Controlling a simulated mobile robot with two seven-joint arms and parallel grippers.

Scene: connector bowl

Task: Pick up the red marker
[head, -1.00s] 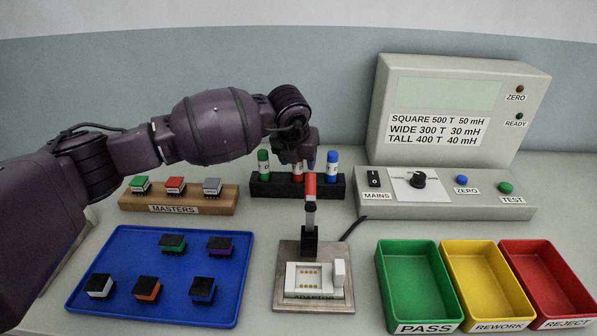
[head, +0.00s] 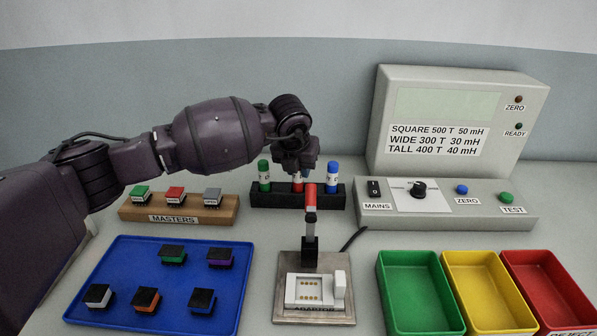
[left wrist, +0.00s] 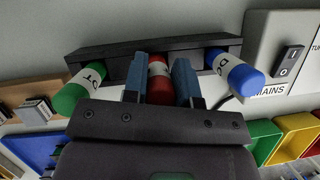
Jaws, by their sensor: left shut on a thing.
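The red marker (head: 297,186) stands in the middle of the black rack (head: 330,197), between a green marker (head: 264,176) and a blue marker (head: 332,174). My left gripper (head: 305,170) is over the rack and shut on the red marker, hiding its upper part in the head view. In the left wrist view, the red marker (left wrist: 159,80) is between the two blue fingers, with the green marker (left wrist: 80,88) and blue marker (left wrist: 235,72) on either side. The marker's lower end appears still in the rack. My right gripper is not in view.
An adapter fixture (head: 313,292) with an upright red-tipped lever (head: 310,197) stands just in front of the rack. A grey tester (head: 445,203) is to the right, a masters block (head: 178,207) to the left. A blue tray (head: 120,310) and coloured bins (head: 425,290) lie nearer.

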